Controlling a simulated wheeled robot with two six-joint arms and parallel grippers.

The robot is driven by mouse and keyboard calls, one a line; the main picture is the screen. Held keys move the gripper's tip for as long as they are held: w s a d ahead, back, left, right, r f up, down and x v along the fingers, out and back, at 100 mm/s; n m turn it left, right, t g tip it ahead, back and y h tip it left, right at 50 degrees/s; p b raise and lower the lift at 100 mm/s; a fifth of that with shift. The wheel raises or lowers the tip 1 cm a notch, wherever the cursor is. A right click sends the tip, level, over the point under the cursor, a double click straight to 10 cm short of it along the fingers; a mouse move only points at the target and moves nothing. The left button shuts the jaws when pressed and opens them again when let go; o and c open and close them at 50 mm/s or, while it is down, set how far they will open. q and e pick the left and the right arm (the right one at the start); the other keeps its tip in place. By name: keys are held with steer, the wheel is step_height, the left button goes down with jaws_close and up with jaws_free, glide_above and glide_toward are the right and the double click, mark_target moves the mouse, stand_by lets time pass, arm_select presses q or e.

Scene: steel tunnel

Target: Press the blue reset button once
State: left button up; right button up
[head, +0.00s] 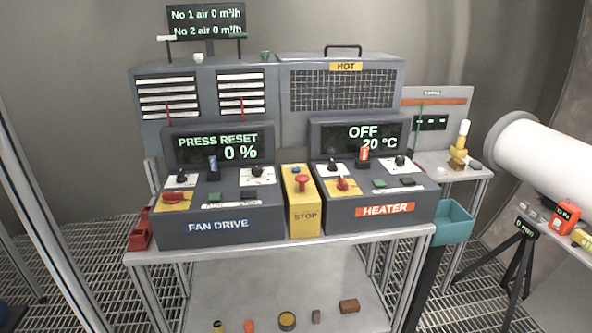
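A small blue button (296,170) sits on the top face of the yellow STOP box (304,219), behind a red mushroom button (302,182). The box stands between the fan drive console (235,231) and the heater console (350,214). The fan drive display (218,148) reads "PRESS RESET" and "0 %". The heater display (361,136) reads "OFF" and "20 °C". Neither of my grippers is in view.
The consoles stand on a metal-framed bench (285,244). A blue-handled lever (212,163) rises from the fan drive console. A teal bin (454,224) is at the bench's right. A white tube (540,160) and a tripod (519,261) stand farther right.

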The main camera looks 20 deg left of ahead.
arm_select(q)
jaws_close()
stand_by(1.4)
